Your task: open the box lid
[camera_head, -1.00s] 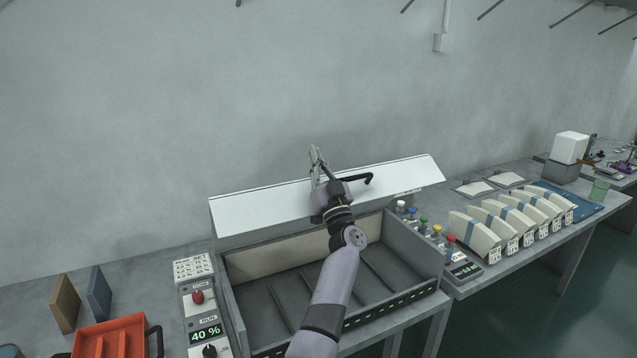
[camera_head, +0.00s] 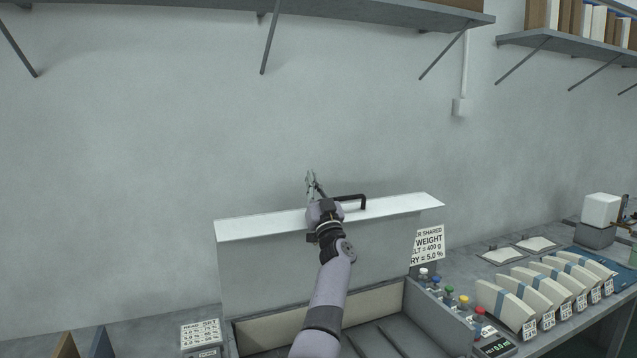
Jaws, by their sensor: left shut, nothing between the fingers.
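The box (camera_head: 437,322) stands open at the bottom centre, and its divided inside shows in part. Its lid (camera_head: 275,224) is raised high at the back, with a pale narrow strip on top and a broad grey face below it. A black bar handle (camera_head: 363,203) sits on the strip, right of centre. My left gripper (camera_head: 311,182) is at the lid's top edge, just left of the handle, with its fingers pointing up. It is shut with nothing held. My arm covers part of the lid and the box. My right gripper is out of view.
A sign (camera_head: 427,246) stands at the lid's right end. Coloured-cap bottles (camera_head: 449,296) and several pale curved pieces (camera_head: 540,289) in a row are on the right. A wall shelf (camera_head: 370,13) runs above. The wall between shelf and lid is bare.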

